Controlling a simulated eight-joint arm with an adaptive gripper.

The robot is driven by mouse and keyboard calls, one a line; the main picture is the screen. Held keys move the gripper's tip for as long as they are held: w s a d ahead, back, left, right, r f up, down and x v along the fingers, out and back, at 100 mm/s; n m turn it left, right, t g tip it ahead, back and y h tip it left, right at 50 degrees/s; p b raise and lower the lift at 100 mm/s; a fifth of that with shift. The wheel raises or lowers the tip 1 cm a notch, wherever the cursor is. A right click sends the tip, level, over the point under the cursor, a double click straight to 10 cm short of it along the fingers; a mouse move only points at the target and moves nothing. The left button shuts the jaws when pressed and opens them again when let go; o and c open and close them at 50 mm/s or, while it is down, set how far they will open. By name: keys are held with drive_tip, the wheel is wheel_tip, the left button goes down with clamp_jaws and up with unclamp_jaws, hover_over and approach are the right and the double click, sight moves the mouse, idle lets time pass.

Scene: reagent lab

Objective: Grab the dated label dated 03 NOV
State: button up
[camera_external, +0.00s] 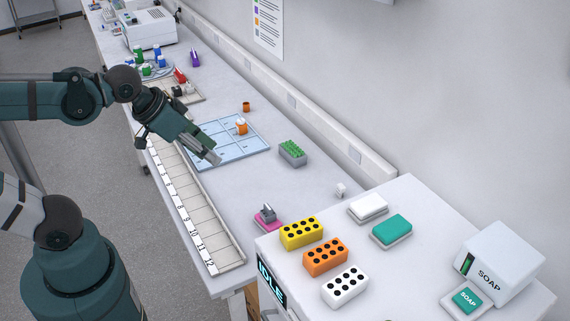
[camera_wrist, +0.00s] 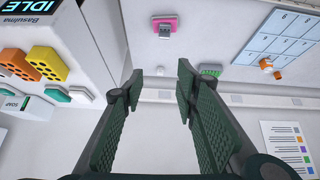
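I cannot make out a label reading 03 NOV in either view; no date is legible. My gripper (camera_external: 212,157) is above the blue gridded mat (camera_external: 249,147) in the external view. In the wrist view my gripper (camera_wrist: 160,76) is open, with two dark ridged fingers apart and nothing between them. The mat's pale cells show at the upper right of the wrist view (camera_wrist: 292,23), with marks too small to read. An orange and white bottle (camera_external: 241,127) stands on the mat.
A long numbered tray (camera_external: 208,228) runs along the bench's front edge. A pink-based grey item (camera_external: 267,217), a grey rack with green tops (camera_external: 292,152) and a small orange cup (camera_external: 246,106) stand apart. Colored blocks (camera_external: 325,256) sit on the cabinet. Bench right of the mat is mostly clear.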

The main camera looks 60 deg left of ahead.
drive_tip(key=w+r+n+g, duration=0.2)
drive_tip(key=w+n, duration=0.3)
drive_tip(key=w, duration=0.9)
drive_tip(key=n+g+b, duration=0.2)
drive_tip(key=n+g, duration=0.3)
drive_tip(key=n, duration=0.6)
hover_over(341, 186)
wheel_tip(341, 186, down, 29)
drive_tip(key=shift+r, duration=0.15)
drive_tip(key=shift+w+f, duration=0.15)
drive_tip(key=shift+f, duration=0.25)
drive_tip(key=shift+f, duration=0.1)
drive_tip(key=shift+f+p, duration=0.3)
drive_tip(key=shift+f, duration=0.9)
